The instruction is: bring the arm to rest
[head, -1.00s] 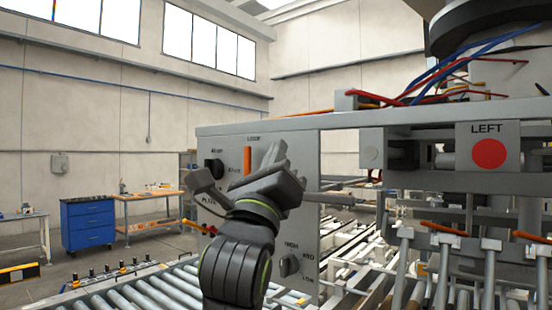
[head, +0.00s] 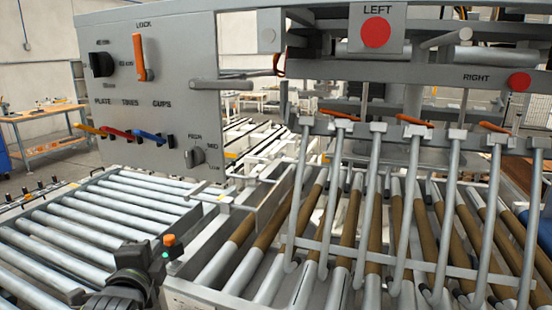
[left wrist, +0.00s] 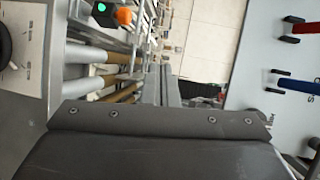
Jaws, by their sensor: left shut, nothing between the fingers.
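My left gripper (head: 136,262) is low at the bottom left of the head view, beside the end of the roller conveyor (head: 62,246). It is dark grey, partly cut off by the lower edge, and empty. In the left wrist view its shut dark jaw body (left wrist: 160,125) fills the lower part. A small button box with an orange top (head: 168,240) and a green light is just right of the gripper in the head view. In the wrist view the orange button (left wrist: 124,16) is at the top. My right gripper is not in view.
A grey control panel (head: 190,110) with an orange lock lever (head: 139,58), knobs and coloured switches stands behind the gripper. A rack of sloping metal bars (head: 375,200) over brown-sleeved rollers fills the right. An orange-topped workbench (head: 50,112) stands far left.

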